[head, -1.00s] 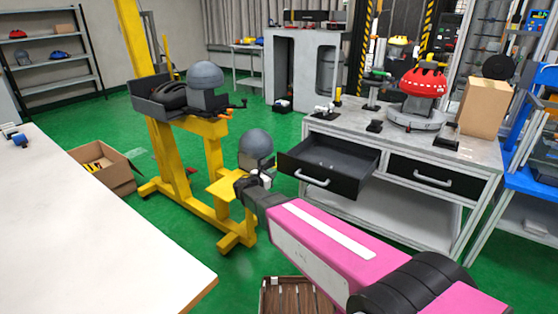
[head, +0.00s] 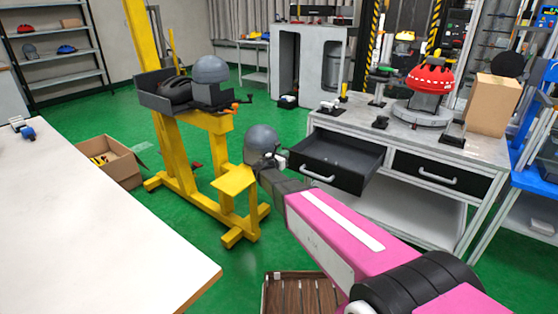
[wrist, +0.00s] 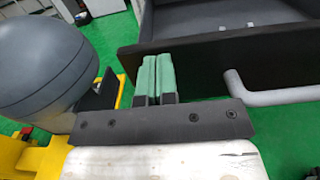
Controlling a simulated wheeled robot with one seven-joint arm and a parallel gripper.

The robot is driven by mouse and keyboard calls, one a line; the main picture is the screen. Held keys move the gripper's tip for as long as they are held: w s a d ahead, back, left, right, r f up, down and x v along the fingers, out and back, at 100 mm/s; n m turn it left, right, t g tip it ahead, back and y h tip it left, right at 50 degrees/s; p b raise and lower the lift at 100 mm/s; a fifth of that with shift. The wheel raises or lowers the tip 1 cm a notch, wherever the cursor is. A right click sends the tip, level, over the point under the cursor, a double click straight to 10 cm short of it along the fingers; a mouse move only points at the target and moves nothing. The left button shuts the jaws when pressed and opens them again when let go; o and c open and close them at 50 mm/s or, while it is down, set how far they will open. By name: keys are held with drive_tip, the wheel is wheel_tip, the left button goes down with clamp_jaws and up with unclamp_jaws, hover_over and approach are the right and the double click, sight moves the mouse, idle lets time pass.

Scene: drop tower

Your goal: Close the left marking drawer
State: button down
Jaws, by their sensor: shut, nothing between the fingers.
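The left marking drawer (head: 331,166) is pulled out of the grey workbench, and its dark, empty-looking inside shows. In the wrist view its black front panel (wrist: 225,56) runs across the upper right, with the grey bar handle (wrist: 270,97) at the right. My gripper (head: 281,161) is at the left end of the drawer front. Its two green fingertips (wrist: 152,72) are pressed together with nothing between them. They overlap the panel's left end in the wrist view; I cannot tell whether they touch it. The right drawer (head: 440,175) is shut.
A grey dome (head: 261,143) on the yellow stand (head: 232,180) is close to my gripper's left; it looms large in the wrist view (wrist: 45,65). A red helmet (head: 428,78) and a cardboard box (head: 494,104) stand on the workbench (head: 400,131). A white table (head: 90,230) fills the lower left.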

drive_tip(key=shift+x, duration=0.85)
drive_tip(key=shift+w+d, duration=0.1)
drive_tip(key=x, duration=2.7)
drive_tip(key=shift+w+d, duration=0.15)
drive_tip(key=shift+w, duration=0.15)
